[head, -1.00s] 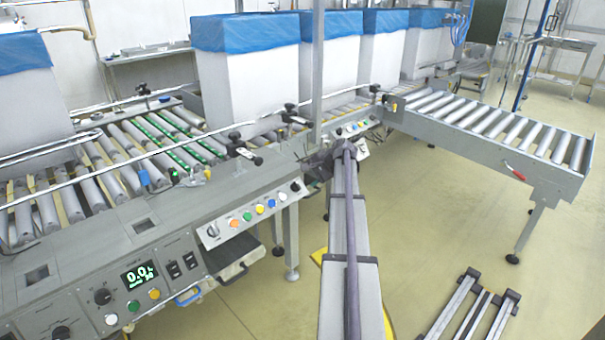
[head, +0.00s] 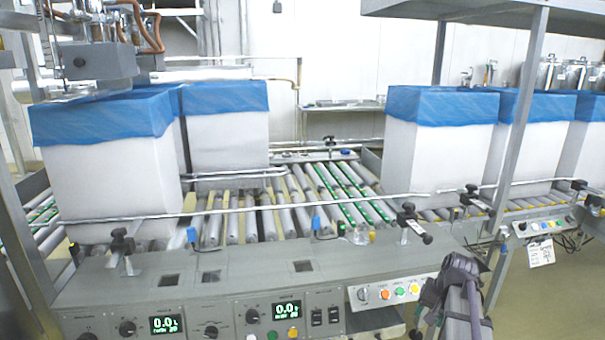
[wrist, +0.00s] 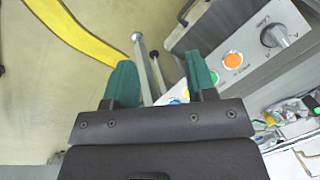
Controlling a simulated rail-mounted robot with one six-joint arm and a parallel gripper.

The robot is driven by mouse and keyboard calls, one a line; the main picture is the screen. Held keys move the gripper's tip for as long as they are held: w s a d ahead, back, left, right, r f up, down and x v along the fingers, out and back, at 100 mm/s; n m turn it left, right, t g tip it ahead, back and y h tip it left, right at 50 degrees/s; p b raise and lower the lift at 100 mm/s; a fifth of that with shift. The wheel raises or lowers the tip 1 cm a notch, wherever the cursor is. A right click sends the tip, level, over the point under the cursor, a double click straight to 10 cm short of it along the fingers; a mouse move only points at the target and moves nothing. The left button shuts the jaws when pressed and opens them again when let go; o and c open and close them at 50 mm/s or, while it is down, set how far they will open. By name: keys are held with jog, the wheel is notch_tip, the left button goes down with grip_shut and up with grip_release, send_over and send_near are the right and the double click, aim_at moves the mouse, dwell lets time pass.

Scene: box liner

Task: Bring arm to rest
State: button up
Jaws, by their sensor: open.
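My gripper (wrist: 158,66) shows in the wrist view, with its two green fingers apart and nothing between them. Beyond the fingers are the floor, a metal leg and a control panel (wrist: 238,60) with an orange button and a knob. In the head view, part of my arm (head: 462,295) is at the lower right, in front of the conveyor's front panel. The gripper's fingers cannot be made out there.
White boxes with blue liners, one a front-left box (head: 110,180), stand on the roller conveyor (head: 300,200). A post (head: 515,150) rises right of centre. Clamps and a guide rail line the conveyor's front edge. Floor is open at the lower right.

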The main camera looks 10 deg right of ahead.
jog(key=s+a+n+g+h, duration=0.1)
jog(key=s+a+n, duration=0.3)
jog(key=a, duration=1)
jog(key=s+a+n+g+h, duration=0.1)
jog(key=s+a+n, duration=0.25)
jog(key=a, duration=0.95)
notch_tip(320, 180, up, 25)
jog(key=a+p, duration=0.2)
jog(key=p, duration=2.3)
jog(key=shift+p, duration=0.35)
jog(key=shift+r+n, duration=0.1)
jog(key=shift+n, duration=0.15)
